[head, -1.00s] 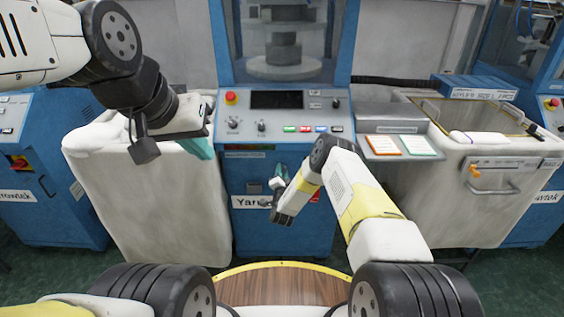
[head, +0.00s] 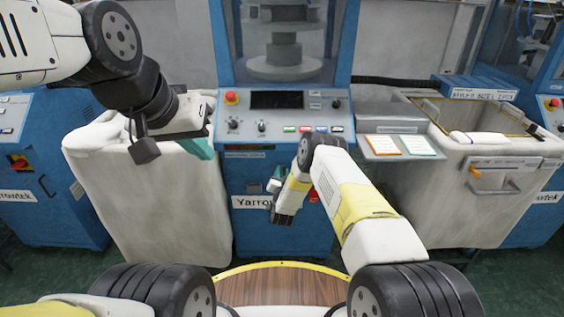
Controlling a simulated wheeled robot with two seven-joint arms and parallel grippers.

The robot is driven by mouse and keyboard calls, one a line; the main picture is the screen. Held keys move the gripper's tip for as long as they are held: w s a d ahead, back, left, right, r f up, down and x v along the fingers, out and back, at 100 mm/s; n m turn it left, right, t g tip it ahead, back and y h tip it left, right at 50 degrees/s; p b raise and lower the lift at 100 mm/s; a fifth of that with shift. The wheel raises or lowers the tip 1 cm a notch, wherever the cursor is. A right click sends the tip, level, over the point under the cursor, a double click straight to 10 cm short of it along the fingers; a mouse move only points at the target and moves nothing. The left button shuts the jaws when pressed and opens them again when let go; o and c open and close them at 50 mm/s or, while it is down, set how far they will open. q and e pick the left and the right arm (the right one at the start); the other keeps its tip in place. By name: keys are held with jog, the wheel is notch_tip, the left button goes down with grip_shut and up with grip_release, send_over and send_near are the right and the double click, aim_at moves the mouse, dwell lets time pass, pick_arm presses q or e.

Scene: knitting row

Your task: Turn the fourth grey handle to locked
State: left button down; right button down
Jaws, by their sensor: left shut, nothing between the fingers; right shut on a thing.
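The middle blue machine (head: 249,170) faces me. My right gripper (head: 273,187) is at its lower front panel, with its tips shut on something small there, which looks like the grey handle. The handle is mostly hidden behind my wrist, so its angle and any lock marks cannot be read. A small grey plate (head: 253,187) shows just left of the tips. A red patch (head: 313,196) shows right of my wrist. My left gripper (head: 200,146) is shut and empty over the right rim of the left white bin.
The left white bin (head: 150,205) and the right bin (head: 470,210) flank the machine. Its console carries a red button (head: 231,98), knobs and a dark screen (head: 277,100). A small shelf (head: 402,146) with two cards juts out at right.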

jog(key=shift+f, duration=0.1)
jog(key=c, duration=1.5)
grip_release()
jog(key=shift+o, duration=0.2)
jog(key=shift+s, duration=0.15)
jog(key=s, duration=0.7)
jog(key=shift+s, duration=0.3)
jog(key=shift+s, duration=0.1)
